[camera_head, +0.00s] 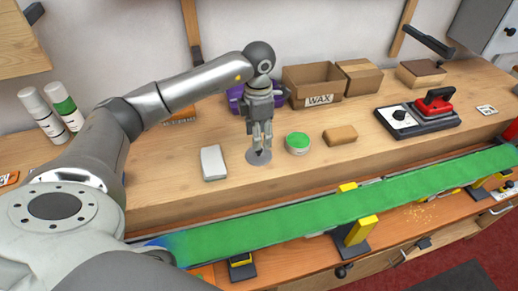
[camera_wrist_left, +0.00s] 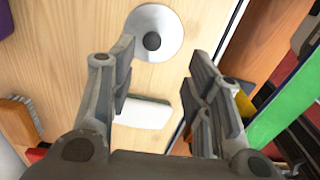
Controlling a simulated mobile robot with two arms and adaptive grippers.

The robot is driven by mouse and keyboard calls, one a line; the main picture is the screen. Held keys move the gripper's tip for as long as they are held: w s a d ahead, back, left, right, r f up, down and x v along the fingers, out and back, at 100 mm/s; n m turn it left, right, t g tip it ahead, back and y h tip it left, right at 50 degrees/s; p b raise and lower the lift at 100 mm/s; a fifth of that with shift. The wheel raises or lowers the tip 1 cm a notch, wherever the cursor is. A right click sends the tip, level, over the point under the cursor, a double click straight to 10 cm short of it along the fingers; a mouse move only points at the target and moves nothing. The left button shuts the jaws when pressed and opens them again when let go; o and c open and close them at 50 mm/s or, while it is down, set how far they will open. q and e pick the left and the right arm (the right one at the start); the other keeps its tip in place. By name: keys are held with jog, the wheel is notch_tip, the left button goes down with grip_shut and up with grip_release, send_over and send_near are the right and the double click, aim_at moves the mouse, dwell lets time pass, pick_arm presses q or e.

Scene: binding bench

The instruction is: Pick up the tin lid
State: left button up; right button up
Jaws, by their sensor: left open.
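The tin lid is a flat grey disc with a dark knob at its centre. It lies on the wooden bench in the head view (camera_head: 252,160), just below my left gripper (camera_head: 262,141), which points down and partly covers it. In the left wrist view the tin lid (camera_wrist_left: 172,36) is at the top, beyond the fingertips of my left gripper (camera_wrist_left: 162,68). The fingers are spread apart with nothing between them, and the lid looks clear of them. My right gripper is in neither view.
A white block (camera_head: 213,162) lies left of the lid. A green-topped tin (camera_head: 298,142) and a tan block (camera_head: 340,135) are to the right. A WAX box (camera_head: 315,84) and a purple item (camera_head: 236,96) stand behind. A long green strip (camera_head: 300,215) runs along the front.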

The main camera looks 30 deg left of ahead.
aim_at(259, 152)
pick_arm(q)
jog(key=shift+f, duration=0.55)
jog(key=shift+a+f, duration=0.15)
jog(key=shift+f, duration=0.15)
jog(key=shift+w+a+f+p, duration=0.1)
jog(key=shift+w+f+p, duration=0.15)
jog(key=shift+f+p, duration=0.35)
jog(key=shift+w+f+p, duration=0.2)
jog(key=shift+f+p, duration=0.3)
jog(key=shift+f, duration=0.1)
notch_tip(259, 152, down, 2)
jog(key=shift+f+p, duration=0.15)
jog(key=shift+p, duration=0.2)
jog(key=shift+w+a+f, duration=0.1)
jog(key=shift+f, duration=0.15)
jog(key=shift+c, duration=0.7)
jog(key=c, duration=0.7)
jog(key=shift+c, duration=0.9)
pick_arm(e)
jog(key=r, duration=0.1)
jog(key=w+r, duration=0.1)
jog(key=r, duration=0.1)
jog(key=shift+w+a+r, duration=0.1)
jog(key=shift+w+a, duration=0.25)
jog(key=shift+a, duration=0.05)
